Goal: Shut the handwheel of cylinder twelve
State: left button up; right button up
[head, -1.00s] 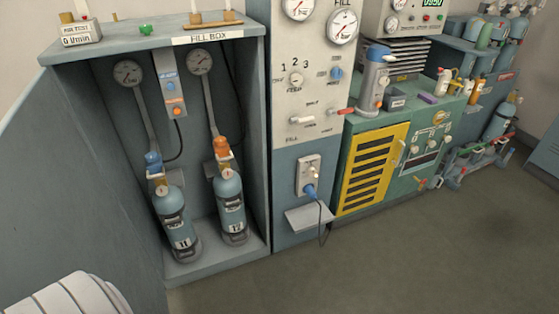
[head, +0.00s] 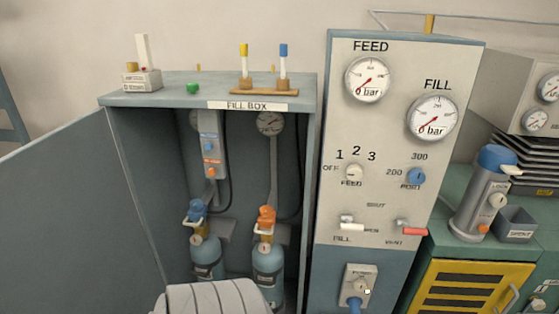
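Two blue-grey cylinders stand inside the open fill box (head: 305,190). The right one, cylinder twelve (head: 268,262), has an orange handwheel (head: 266,214) on top. The left one, cylinder eleven (head: 205,250), has a blue handwheel (head: 197,208). Their number labels are out of sight now; the earlier head view shows 11 on the left cylinder and 12 on the right. Whether either handwheel is open or shut cannot be told. A pale ribbed part of my own body covers the lower cylinders at the bottom edge. Neither gripper is in view.
The fill box door (head: 70,215) stands open on the left. A feed and fill panel (head: 385,200) with gauges and levers stands close on the right. A green bench with a grey flask (head: 478,195) is further right. Small stands are on the box top.

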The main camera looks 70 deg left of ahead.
aim_at(264, 248)
jog(key=u, duration=0.5)
jog(key=i, duration=0.9)
jog(key=u, duration=0.75)
